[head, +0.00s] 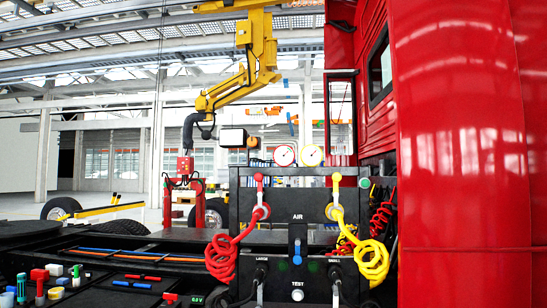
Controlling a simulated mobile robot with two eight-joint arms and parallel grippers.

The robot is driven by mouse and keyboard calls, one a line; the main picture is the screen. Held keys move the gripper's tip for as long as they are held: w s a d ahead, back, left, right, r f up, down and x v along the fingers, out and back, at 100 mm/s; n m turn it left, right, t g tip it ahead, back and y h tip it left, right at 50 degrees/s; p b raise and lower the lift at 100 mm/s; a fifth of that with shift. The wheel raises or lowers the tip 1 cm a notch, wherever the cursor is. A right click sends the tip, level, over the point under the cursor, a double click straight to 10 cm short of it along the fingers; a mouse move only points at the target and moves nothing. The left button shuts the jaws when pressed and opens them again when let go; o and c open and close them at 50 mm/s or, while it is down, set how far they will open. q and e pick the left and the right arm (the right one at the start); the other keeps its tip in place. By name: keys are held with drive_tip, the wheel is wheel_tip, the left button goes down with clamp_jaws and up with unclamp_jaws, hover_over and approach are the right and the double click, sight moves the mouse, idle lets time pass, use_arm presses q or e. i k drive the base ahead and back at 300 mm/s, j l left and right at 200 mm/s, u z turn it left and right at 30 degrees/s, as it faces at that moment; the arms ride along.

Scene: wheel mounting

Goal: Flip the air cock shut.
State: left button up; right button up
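A black panel (268,228) stands in front of me, with the word AIR near its middle. Below that word is a narrow upright fitting with a blue lever (297,248), which looks like the air cock. The lever appears to stand vertical; its exact setting is too small to tell. A red-knobbed fitting (258,179) and a red coiled hose (222,256) are on the panel's left. Neither of my grippers is in view.
A white round button (297,295) sits under the word TEST. Two round gauges (285,155) (312,155) stand above the panel. A red truck body (460,150) fills the right side. Several small tools and parts (55,280) lie at lower left. A yellow robot arm (250,70) hangs behind.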

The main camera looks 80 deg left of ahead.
sight(297, 259)
drive_tip(key=j+u, duration=0.2)
drive_tip(key=u, duration=2.4)
